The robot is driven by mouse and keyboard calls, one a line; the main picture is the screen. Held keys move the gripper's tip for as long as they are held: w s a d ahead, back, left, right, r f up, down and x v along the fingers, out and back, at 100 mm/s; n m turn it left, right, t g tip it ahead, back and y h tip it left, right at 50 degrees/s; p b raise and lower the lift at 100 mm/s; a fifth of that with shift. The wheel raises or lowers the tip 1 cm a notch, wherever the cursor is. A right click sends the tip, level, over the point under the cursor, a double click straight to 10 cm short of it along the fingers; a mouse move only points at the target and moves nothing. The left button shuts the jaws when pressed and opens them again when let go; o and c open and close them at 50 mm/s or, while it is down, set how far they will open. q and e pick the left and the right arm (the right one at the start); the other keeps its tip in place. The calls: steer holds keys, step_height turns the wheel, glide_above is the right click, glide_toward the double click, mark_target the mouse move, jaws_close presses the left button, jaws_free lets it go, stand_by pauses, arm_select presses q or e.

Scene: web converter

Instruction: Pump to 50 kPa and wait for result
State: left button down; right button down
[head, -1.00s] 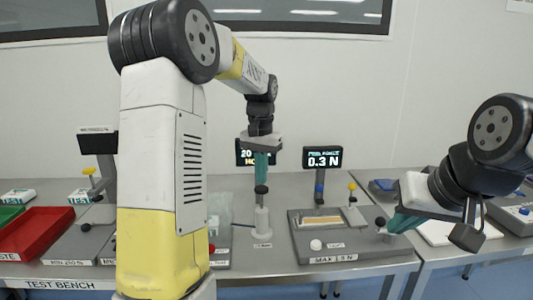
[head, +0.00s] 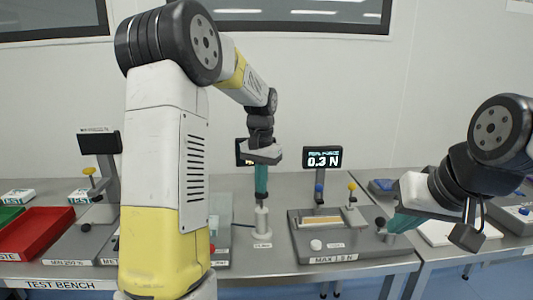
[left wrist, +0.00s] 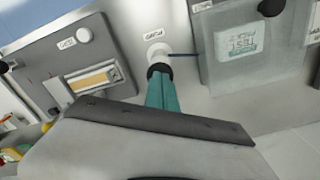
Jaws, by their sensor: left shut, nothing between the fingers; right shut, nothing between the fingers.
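The pump (head: 262,222) is a white upright cylinder with a black top, standing on the test bench on a small labelled base. My left gripper (head: 261,192) points straight down with its teal fingers shut and empty, its tips at the black top. The left wrist view shows the fingertips (left wrist: 160,90) against the black top (left wrist: 159,71), with the white pump base (left wrist: 158,52) beyond. A display (head: 241,152) behind is mostly hidden by my left wrist, its reading unreadable. My right gripper (head: 392,225) is shut and empty at the right, near a black knob.
A peel fixture (head: 330,243) with a display (head: 322,157) reading 0.3 N stands right of the pump. A clear-walled box (left wrist: 236,48) holding a TEST pack stands beside the pump. A red tray (head: 38,232) is at the far left. My left arm hides part of the bench.

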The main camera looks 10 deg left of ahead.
arm_select(q)
steer(key=shift+f, duration=0.8)
steer(key=shift+r, duration=2.5)
steer(key=shift+f, duration=0.1)
stand_by(0.4)
stand_by(1.8)
stand_by(0.3)
step_height(320, 180, up, 6)
stand_by(0.6)
